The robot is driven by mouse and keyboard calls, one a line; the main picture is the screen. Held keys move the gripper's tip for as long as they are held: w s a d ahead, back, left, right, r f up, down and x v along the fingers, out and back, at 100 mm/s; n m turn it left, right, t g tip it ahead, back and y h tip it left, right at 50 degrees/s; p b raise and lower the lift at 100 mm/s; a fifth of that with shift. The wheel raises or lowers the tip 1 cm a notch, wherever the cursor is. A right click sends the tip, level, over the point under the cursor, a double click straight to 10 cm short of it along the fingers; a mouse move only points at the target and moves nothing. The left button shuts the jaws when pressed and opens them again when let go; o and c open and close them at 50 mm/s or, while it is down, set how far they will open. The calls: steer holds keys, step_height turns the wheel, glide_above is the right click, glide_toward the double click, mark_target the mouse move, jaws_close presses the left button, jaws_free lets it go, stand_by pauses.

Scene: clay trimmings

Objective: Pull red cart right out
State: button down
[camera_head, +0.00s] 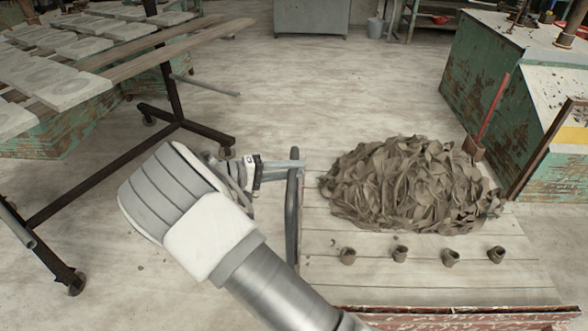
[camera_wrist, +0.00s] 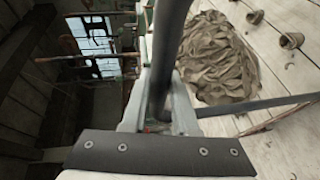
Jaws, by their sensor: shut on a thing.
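The red cart (camera_head: 440,311) has a pale plank deck and a worn red edge along the bottom of the head view. A dark upright tube handle (camera_head: 292,222) stands at its left end and also crosses the wrist view (camera_wrist: 170,45). My gripper (camera_head: 288,170) is shut on this handle near its far end, with the bar between the fingers in the wrist view (camera_wrist: 159,108). A heap of brown clay trimmings (camera_head: 410,187) lies on the deck. Several small clay cups (camera_head: 399,254) stand in a row in front of the heap. My arm hides the cart's near left corner.
A dark metal rack (camera_head: 105,172) with boards of pale tiles (camera_head: 60,88) stands at the left. A worn green cabinet (camera_head: 490,85) stands close behind the cart at the right, with a red post (camera_head: 493,108) beside it. Bare floor (camera_head: 310,80) lies beyond the cart.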

stand_by(0.3)
steer(key=c, duration=0.7)
jaws_free()
steer(key=p+v, duration=0.1)
steer(key=v, duration=1.6)
steer(key=shift+s+a+r+p, duration=0.1)
steer(key=shift+a+p, duration=0.05)
steer(key=shift+p, duration=0.2)
